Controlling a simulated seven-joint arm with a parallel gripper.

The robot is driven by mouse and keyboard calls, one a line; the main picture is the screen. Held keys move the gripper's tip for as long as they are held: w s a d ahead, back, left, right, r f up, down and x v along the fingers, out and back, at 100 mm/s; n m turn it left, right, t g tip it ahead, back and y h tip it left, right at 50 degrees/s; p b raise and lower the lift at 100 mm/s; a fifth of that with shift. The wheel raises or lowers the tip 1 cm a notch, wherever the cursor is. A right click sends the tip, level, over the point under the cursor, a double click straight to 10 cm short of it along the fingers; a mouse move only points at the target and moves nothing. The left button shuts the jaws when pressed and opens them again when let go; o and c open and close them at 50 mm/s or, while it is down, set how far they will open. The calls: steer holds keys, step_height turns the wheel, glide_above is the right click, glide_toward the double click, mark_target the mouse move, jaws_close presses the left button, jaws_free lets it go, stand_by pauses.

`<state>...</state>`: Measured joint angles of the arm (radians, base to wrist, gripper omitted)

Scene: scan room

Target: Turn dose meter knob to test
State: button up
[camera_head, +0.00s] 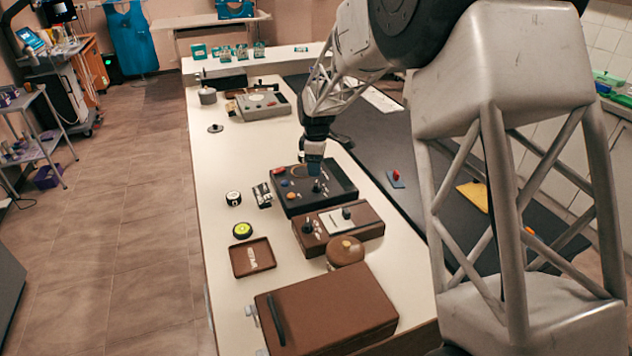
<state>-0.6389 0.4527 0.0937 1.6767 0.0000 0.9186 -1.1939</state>
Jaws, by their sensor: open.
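The black box also carries an orange-red button and small dark controls. In front of it is a brown box (368,229) with a pale panel, a dark knob (346,212) and small switches. No label is readable, so I cannot tell which box is the dose meter or where either knob points.
A brown case (350,302), a round brown container (346,251) and a brown tray (240,262) stand near. A grey device (263,107) is farther back. A dark mat (420,175) lies right. The white tabletop's left strip (208,170) is mostly clear.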

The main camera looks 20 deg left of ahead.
mark_target(316, 183)
steer(key=shift+f, duration=3.4)
steer(key=c, duration=0.9)
